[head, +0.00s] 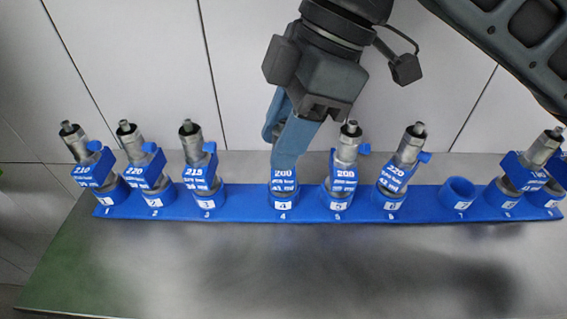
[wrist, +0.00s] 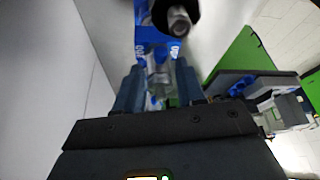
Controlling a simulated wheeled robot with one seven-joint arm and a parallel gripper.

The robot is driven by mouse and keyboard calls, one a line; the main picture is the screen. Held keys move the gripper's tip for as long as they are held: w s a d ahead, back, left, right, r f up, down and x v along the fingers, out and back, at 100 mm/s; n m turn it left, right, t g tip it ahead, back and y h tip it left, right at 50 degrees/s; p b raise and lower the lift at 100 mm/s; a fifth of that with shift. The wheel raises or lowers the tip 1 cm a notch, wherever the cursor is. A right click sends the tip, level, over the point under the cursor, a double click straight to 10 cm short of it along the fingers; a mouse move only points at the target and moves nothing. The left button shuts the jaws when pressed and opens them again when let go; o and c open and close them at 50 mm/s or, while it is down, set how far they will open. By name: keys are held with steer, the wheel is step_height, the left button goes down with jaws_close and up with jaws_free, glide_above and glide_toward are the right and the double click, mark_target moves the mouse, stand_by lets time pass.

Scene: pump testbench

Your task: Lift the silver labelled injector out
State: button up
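A row of silver injectors with blue label blocks stands in numbered sockets of a blue rack (head: 245,203). My gripper (head: 285,150) is down over the injector in socket 4 (head: 284,176), and the fingers hide most of its silver body. Its blue label, reading 200, shows below the fingers, level with the label in socket 5, so it sits in its socket. In the wrist view its silver body (wrist: 158,78) lies between the two fingers of my gripper (wrist: 158,88). Whether the fingers press on it or stand just apart, I cannot tell.
Injectors stand close on both sides, in socket 3 (head: 195,155) and socket 5 (head: 345,165). Others stand in sockets 1, 2, 6, 8 and at the right end. Socket 7 (head: 458,190) is empty. The grey bench (head: 260,270) before the rack is clear.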

jaws_close()
steer(key=shift+r, duration=0.2)
stand_by(0.5)
